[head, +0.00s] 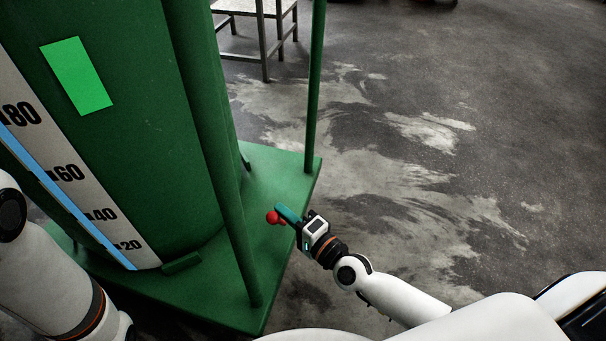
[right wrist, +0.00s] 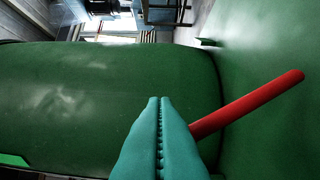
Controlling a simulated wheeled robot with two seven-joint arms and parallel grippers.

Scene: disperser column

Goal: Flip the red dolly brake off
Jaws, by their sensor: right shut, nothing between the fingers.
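The red brake lever (head: 271,217) shows in the head view as a small red end just left of my right gripper's fingertips, above the green dolly platform (head: 285,165). In the right wrist view the red lever (right wrist: 250,102) is a slanted rod with a rounded end at the upper right. Its lower end passes behind my fingers. My right gripper (head: 282,211) has teal fingers, which are pressed together and empty in the wrist view (right wrist: 160,100). The fingers are right beside the lever; I cannot tell whether they touch it. My left gripper is out of view.
The green column (head: 140,130) with its number scale (head: 75,175) stands on the dolly. Green posts (head: 314,90) rise from the platform. A metal table (head: 262,8) stands at the back. The grey floor (head: 450,190) to the right is clear.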

